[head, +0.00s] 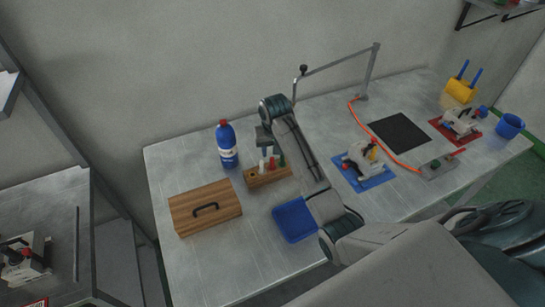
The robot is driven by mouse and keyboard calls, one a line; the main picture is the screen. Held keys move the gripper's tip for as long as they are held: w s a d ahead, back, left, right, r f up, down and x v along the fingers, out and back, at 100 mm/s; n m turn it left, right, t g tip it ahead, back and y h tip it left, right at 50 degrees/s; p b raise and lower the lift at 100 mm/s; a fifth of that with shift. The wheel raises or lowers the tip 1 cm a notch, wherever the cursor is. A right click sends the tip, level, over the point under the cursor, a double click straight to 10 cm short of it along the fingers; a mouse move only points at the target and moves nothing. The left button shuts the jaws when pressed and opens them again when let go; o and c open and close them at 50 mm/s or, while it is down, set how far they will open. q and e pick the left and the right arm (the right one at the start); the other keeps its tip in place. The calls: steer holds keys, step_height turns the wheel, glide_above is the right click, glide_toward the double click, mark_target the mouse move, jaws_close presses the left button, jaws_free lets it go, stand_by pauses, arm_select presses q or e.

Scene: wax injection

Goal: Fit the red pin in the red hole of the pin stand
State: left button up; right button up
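The wooden pin stand (268,178) sits on the table left of centre, right of the wooden box. A red pin (272,163) shows at the stand, between a white pin (263,156) and a green one (281,159). I cannot tell how deep the red pin sits, and the red hole is not distinguishable. My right gripper (264,142) points down just above the stand, close to the white pin's top. Its fingers are too small to tell whether they are open or shut. My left gripper is not in view.
A wooden box (205,207) with a black handle and a blue bottle (227,145) stand left of the stand. A blue tray (294,219) lies in front. A clamp on a blue mat (364,181) and a black mat (399,132) lie to the right, behind my arm.

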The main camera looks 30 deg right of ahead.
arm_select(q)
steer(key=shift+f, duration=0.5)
arm_select(e)
step_height(320, 180, up, 7)
steer(key=s, duration=0.1)
steer(key=shift+a, duration=0.15)
steer(key=shift+s+f, duration=0.1)
steer(key=shift+f, duration=0.1)
